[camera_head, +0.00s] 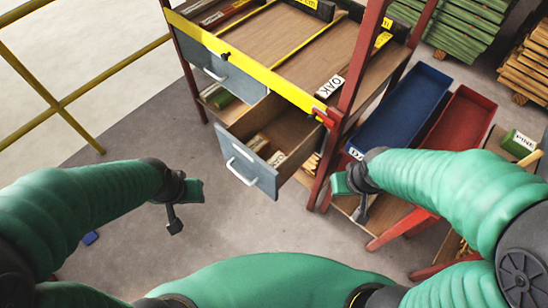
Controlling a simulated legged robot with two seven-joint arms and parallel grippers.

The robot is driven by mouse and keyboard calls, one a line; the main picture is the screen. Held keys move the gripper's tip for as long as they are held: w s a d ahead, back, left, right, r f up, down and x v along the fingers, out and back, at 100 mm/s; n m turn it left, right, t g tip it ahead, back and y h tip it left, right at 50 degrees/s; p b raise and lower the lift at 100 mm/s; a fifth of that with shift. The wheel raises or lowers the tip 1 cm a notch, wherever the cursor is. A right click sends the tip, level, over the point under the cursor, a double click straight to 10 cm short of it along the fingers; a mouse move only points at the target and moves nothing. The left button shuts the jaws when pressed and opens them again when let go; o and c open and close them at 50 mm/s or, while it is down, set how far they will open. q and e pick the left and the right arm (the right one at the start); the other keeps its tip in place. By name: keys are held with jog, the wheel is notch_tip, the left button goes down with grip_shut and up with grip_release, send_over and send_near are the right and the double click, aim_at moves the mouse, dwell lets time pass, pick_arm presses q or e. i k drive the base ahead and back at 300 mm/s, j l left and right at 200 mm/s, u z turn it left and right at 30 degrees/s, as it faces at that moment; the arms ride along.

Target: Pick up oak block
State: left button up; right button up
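A block with a white OAK label (329,86) lies on the brown top shelf of the rack, near its right red post. The label faces me, and the post stands just to its right. My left gripper (184,207) hangs over the floor, left of the open drawer and well apart from the block. My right gripper (352,198) is below the block in the picture, by the rack's right post and the blue tray. Neither gripper visibly holds anything. Their fingers are too small and too edge-on to tell open from shut.
A grey-fronted drawer (250,168) is pulled out below the shelf. A yellow bar (245,65) runs along the shelf's front edge. A blue tray (405,108) and red tray (458,127) stand to the right. A green PINE block (518,143) lies farther right. A yellow railing (50,100) is at left.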

aim_at(279, 156)
jog(key=i+l, duration=0.2)
jog(key=i+l+z, duration=0.1)
jog(key=z, duration=0.3)
jog(key=i+l+z, duration=0.15)
jog(key=z, duration=0.2)
